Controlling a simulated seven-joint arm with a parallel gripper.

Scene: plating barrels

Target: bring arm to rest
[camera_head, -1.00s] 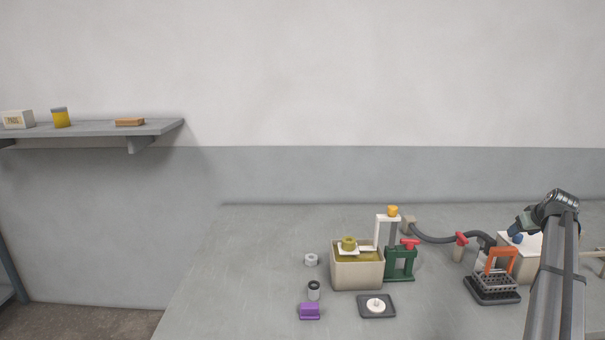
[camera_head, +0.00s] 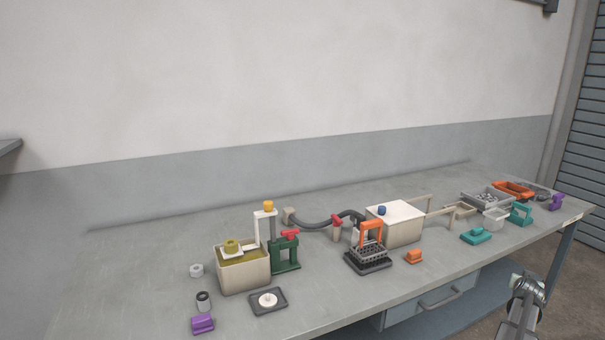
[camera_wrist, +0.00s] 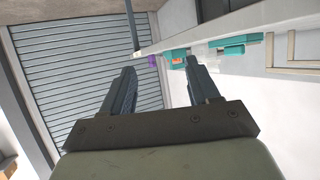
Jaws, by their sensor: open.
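My gripper shows in the wrist view (camera_wrist: 160,82) with its two fingers apart and nothing between them. In the head view only part of my arm shows at the lower right, in front of the bench's front edge; the fingertips cannot be made out there. The grey bench (camera_head: 150,270) runs across the head view and carries the plating equipment. My arm appears clear of everything on it.
A cream tank (camera_head: 243,277), a green stand (camera_head: 286,256), an orange-handled basket (camera_head: 367,258) and a white-topped box (camera_head: 402,228) stand on the bench. Teal blocks (camera_head: 476,236) and an orange tray (camera_head: 514,190) lie right. A shutter (camera_wrist: 75,60) fills the wrist view's left.

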